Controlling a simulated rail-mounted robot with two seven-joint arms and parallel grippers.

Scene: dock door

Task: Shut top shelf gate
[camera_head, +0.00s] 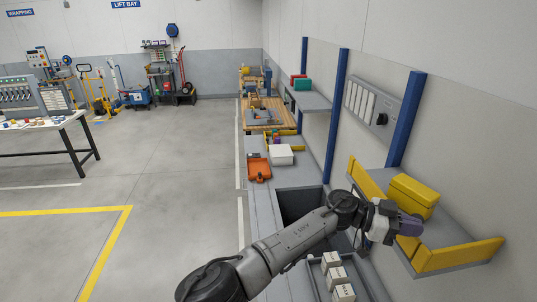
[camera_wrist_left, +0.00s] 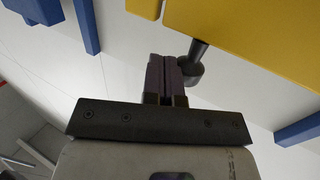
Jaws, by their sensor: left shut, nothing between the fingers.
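The top shelf (camera_head: 447,232) is on the wall at the right, with a yellow panel (camera_head: 367,184) at its left and another yellow panel (camera_head: 458,258) along its near right side. I cannot tell which panel is the gate. My left gripper (camera_head: 412,227) is shut and empty at the shelf's near edge, between the two panels. In the left wrist view the shut dark fingers (camera_wrist_left: 165,75) are beside a grey round knob (camera_wrist_left: 188,72) on a stem by a large yellow surface (camera_wrist_left: 250,38). I cannot tell whether they touch. My right gripper is out of view.
A yellow box (camera_head: 413,194) sits on the shelf. A blue post (camera_head: 406,118) stands behind it, with a grey wall panel (camera_head: 372,106) to the left. Below, a tray (camera_head: 322,285) holds white boxes (camera_head: 333,276). The floor (camera_head: 170,160) at left is open.

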